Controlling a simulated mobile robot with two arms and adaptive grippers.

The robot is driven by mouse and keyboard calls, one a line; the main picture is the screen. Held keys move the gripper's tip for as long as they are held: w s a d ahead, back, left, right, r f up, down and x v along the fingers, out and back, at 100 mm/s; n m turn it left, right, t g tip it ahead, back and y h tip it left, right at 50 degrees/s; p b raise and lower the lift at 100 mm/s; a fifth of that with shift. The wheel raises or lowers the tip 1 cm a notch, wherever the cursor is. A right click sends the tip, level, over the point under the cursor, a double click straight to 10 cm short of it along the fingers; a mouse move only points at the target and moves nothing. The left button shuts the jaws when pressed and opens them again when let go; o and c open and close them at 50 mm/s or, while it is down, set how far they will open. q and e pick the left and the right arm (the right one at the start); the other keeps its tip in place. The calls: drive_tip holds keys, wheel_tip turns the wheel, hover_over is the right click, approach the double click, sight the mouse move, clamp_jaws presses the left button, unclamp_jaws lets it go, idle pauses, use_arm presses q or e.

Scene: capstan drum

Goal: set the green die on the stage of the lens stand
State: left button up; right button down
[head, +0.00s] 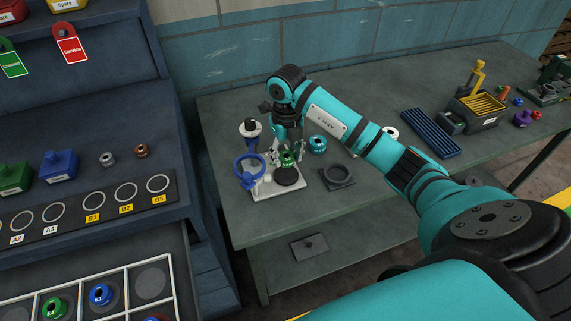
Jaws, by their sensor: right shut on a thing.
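My right gripper (287,153) reaches down over the grey bench and is shut on the green die (288,159). The die is a small green ring-like piece, partly hidden by the fingers. It shows just above the dark round stage (287,178) of the lens stand; I cannot tell whether it touches. The lens stand has a pale base plate (265,194) and a blue-rimmed lens (239,176) to the left of the stage. My left gripper is not in view.
A teal ring (318,144) and a dark square holder (337,177) stand right of the stand. A white-and-blue piece (249,129) is behind it. A blue ribbed tray (430,132) lies farther right. A dark rack (100,204) with dies stands left.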

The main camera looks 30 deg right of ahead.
sight(286, 174)
drive_tip(key=shift+w+f, duration=0.1)
drive_tip(key=shift+f, duration=0.65)
wheel_tip(286, 174, down, 3)
drive_tip(key=shift+f+p, duration=0.1)
drive_tip(key=shift+p, duration=0.4)
drive_tip(key=shift+f, duration=0.3)
drive_tip(key=c, duration=0.8)
unclamp_jaws()
drive_tip(key=shift+o, duration=0.2)
drive_tip(key=shift+r, duration=0.15)
wheel_tip(286, 174, up, 11)
drive_tip(key=b, duration=0.3)
drive_tip(key=shift+r, duration=0.5)
